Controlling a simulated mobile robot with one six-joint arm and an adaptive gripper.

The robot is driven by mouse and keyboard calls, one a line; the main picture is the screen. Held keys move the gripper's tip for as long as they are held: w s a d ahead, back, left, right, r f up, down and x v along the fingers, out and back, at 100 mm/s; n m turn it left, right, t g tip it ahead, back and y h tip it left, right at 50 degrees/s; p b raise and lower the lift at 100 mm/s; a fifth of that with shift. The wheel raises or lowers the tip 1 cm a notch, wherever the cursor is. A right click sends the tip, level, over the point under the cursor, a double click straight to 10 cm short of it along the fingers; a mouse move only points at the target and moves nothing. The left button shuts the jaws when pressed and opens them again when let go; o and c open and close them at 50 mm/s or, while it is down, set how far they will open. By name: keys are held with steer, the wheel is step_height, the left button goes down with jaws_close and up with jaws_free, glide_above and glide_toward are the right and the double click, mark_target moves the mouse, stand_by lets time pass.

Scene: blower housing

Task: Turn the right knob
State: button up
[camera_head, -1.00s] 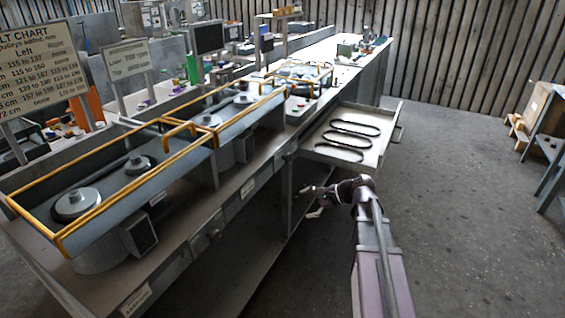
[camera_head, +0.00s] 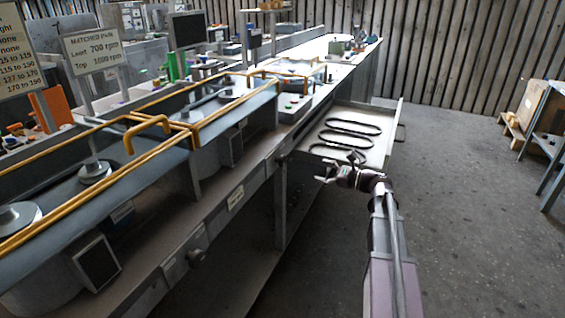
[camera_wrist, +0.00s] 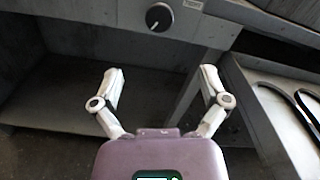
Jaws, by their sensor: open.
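A round dark knob (camera_wrist: 159,17) with a pale pointer mark sits on the grey bench front at the top of the wrist view. It is near the bench leg and the open drawer, so it appears to be the right knob; in the head view it is small and unclear. Another knob (camera_head: 197,257) is on the bench front further left. My gripper (camera_wrist: 161,73) is open and empty, its two fingers spread below the knob in the wrist view and apart from it. In the head view my gripper (camera_head: 324,171) is beside the drawer's front left corner.
An open drawer (camera_head: 378,157) holding several black belts juts out right of the bench leg (camera_head: 280,205). Yellow guard rails (camera_head: 150,132) frame the pulleys on the bench. The floor (camera_head: 465,220) to the right is clear.

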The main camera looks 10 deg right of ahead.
mark_target(285, 161)
steer(key=shift+a, duration=0.1)
steer(key=x, duration=1.3)
steer(key=shift+w+a, duration=0.25)
steer(key=shift+a, duration=0.05)
steer(key=c, duration=1.2)
